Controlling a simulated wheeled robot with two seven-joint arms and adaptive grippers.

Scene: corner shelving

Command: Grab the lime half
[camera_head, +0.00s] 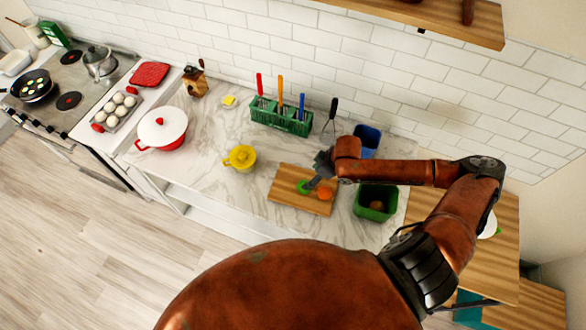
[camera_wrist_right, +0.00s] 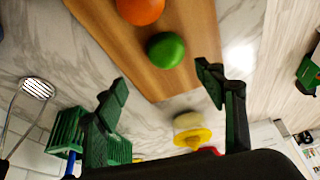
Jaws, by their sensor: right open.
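The green lime half (camera_head: 303,187) lies on the wooden cutting board (camera_head: 286,204), close to an orange fruit piece (camera_head: 324,194). In the right wrist view the lime half (camera_wrist_right: 166,50) shows its rounded green skin, with the orange piece (camera_wrist_right: 140,8) beyond it on the board (camera_wrist_right: 190,75). My right gripper (camera_head: 312,184) is over the board beside the lime half. In the wrist view its fingers (camera_wrist_right: 163,78) are spread and empty, with the lime half ahead of the gap between them. My left gripper is not in view.
A green bin (camera_head: 376,203) stands right of the board, with a blue container (camera_head: 367,140) behind it. A green utensil rack (camera_head: 281,118) is at the wall. A yellow pot (camera_head: 240,158) stands left of the board, with bare marble around it.

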